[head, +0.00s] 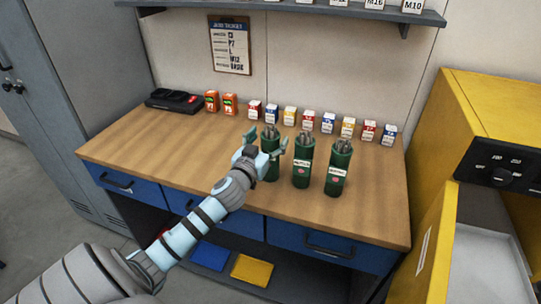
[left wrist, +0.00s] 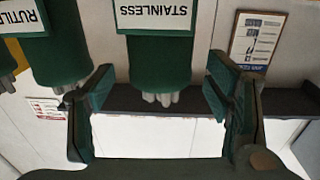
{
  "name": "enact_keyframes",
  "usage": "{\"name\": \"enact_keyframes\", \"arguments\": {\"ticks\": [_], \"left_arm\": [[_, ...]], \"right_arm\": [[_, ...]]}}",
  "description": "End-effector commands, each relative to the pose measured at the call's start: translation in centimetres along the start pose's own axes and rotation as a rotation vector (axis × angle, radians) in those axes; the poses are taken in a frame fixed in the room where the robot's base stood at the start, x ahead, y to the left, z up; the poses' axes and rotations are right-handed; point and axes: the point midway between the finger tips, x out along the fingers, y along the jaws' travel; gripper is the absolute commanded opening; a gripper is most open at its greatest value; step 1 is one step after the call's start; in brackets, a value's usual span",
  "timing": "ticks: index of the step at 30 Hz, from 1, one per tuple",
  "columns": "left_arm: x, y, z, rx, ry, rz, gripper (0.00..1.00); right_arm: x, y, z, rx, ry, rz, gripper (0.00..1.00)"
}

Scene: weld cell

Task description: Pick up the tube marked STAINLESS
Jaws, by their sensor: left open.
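The tube marked STAINLESS (left wrist: 160,62) is dark green with a white label and grey rods at its mouth. It appears upside down in the left wrist view, between the open fingers of my left gripper (left wrist: 160,85), with gaps at both sides. In the head view it is the leftmost of three upright tubes (head: 271,170) on the bench, partly hidden by my left gripper (head: 262,146). The tube marked RUTILE (left wrist: 62,55) is beside it; it is the middle tube (head: 302,163) in the head view. My right gripper is not in view.
A third green tube (head: 337,170) stands at the right on the wooden bench (head: 160,144). Several small boxes (head: 308,120) line the back, with two orange packs (head: 229,103) and a black device (head: 173,101). A yellow cabinet (head: 490,110) is at the right, its door open.

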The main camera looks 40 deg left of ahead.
Motion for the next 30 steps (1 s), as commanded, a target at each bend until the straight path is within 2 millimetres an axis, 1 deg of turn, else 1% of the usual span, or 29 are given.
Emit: {"name": "enact_keyframes", "arguments": {"ticks": [1, 3, 9, 11, 21, 23, 30], "left_arm": [[0.9, 0.0, -0.3, -0.002, 0.001, -0.003, 0.72], [1.7, 0.0, -0.2, -0.001, 0.000, -0.001, 0.72], [1.9, 0.0, -0.1, 0.000, 0.000, 0.001, 0.72], [1.9, 0.0, 0.0, 0.000, 0.000, 0.001, 0.64], [1.9, 0.0, 0.0, 0.001, -0.001, 0.000, 0.09], [1.9, 0.0, 0.0, 0.001, -0.001, 0.000, 0.00], [1.9, 0.1, -0.2, 0.001, 0.004, 0.002, 0.00]], "right_arm": [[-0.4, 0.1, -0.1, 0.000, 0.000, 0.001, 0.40], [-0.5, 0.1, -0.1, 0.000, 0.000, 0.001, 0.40], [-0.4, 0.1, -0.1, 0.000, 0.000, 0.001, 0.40], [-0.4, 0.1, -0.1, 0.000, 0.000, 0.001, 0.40], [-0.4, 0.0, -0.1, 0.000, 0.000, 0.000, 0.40], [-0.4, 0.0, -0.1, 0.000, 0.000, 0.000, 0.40], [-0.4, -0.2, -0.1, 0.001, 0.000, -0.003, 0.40]]}}
